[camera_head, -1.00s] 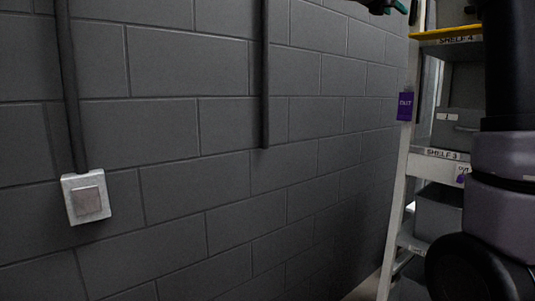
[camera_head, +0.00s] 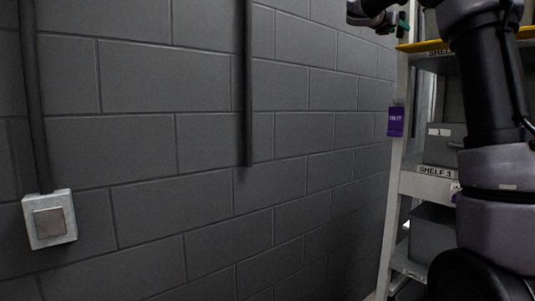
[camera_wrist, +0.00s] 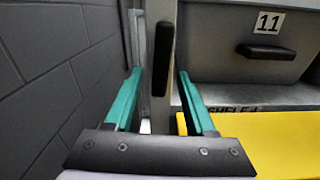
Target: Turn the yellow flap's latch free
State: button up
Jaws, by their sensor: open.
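The yellow flap (camera_wrist: 262,142) lies flat at the lower right of the wrist view, at the shelf front. Its yellow edge also shows in the head view (camera_head: 424,46). A black upright bar (camera_wrist: 163,58), which looks like the latch, stands on the pale shelf post to the flap's left. My gripper (camera_wrist: 160,75) is open, its teal fingers apart on either side of the bar as seen from the wrist. I cannot tell how deep the bar sits between them, and no contact shows. In the head view only a bit of the gripper (camera_head: 402,22) shows at the top.
A grey block wall (camera_head: 210,140) runs close along the left, with a switch box (camera_head: 49,219) and pipes on it. A grey bin labelled 11 (camera_wrist: 235,72) sits behind the flap. A purple tag (camera_head: 395,121) hangs on the shelf's front post.

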aim_at(399, 29)
jog(key=shift+w+d, duration=0.4)
jog(key=shift+d, duration=0.1)
grip_shut()
jog(key=shift+o, duration=0.4)
grip_release()
jog(key=shift+o, duration=0.8)
jog(key=shift+v, duration=2.55)
